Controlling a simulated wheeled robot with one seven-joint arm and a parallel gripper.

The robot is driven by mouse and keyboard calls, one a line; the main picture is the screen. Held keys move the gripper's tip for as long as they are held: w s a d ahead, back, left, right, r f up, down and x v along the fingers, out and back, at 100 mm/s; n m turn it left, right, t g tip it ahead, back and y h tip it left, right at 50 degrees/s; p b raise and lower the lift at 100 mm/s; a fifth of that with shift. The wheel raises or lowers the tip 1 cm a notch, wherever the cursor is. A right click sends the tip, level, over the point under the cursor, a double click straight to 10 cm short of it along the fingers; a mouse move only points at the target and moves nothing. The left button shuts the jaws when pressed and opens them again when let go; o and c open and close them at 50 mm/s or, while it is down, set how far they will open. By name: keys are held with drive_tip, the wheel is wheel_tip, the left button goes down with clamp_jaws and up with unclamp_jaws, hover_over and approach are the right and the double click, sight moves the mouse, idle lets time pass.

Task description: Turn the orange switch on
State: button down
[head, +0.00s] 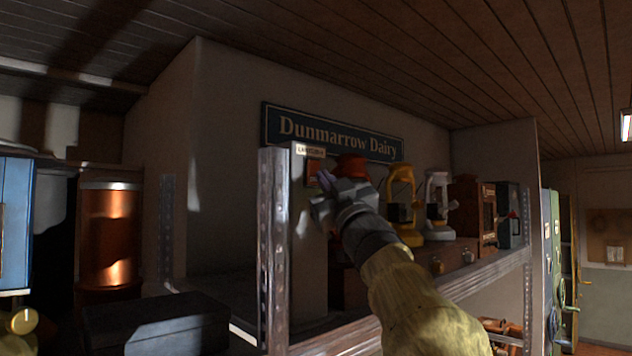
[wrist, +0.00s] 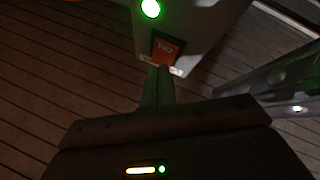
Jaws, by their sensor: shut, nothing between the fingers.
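The orange switch (head: 313,173) is on the end of a pale upright panel (head: 309,250), under a small white label (head: 309,151). In the wrist view the orange switch (wrist: 166,50) shows lettering that looks like "ON". A round green light (wrist: 150,8) glows on the same panel. My gripper (head: 322,181) is shut and empty, with its fingertips at the switch.
A metal shelf post (head: 274,250) stands just left of the panel. Behind my arm, the shelf holds a yellow lantern (head: 402,200), a grey lantern (head: 438,205) and wooden boxes (head: 473,208). A copper cylinder (head: 109,235) and dark box (head: 156,325) are at left.

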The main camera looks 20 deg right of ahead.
drive_tip(key=shift+s+d+r, duration=0.1)
drive_tip(key=shift+s+d, duration=0.15)
drive_tip(key=shift+s, duration=0.5)
drive_tip(key=shift+s+d+r, duration=0.1)
drive_tip(key=shift+s+d, duration=0.15)
drive_tip(key=shift+s, duration=0.45)
drive_tip(key=shift+s+d+r, duration=0.1)
drive_tip(key=shift+s+d, duration=0.15)
drive_tip(key=shift+s, duration=0.5)
